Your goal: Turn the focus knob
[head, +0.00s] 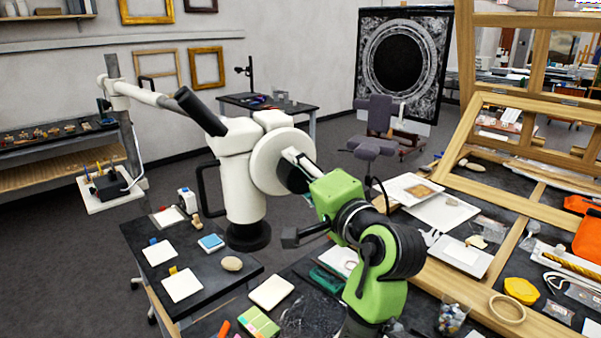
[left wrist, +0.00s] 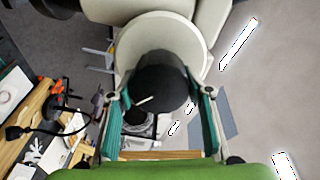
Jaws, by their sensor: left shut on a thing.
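The focus knob (head: 297,181) is a dark cylinder on the large white disc at the side of the white microscope (head: 243,185). The green arm comes up from below, and my left gripper (head: 300,163) is at the knob, partly hiding it. In the left wrist view the dark knob (left wrist: 160,78) sits between the two teal fingers of my left gripper (left wrist: 162,98), one finger on each side. The gripper is shut on the knob. The white disc (left wrist: 190,35) shows behind it. My right gripper is not in view.
A dark workbench (head: 135,235) with white tiles and a stone (head: 231,263) lies below the microscope. A jointed white boom (head: 140,92) holds the microscope from the left. A wooden frame (head: 540,150) and a cluttered table stand at the right. A grey chair (head: 376,125) stands behind.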

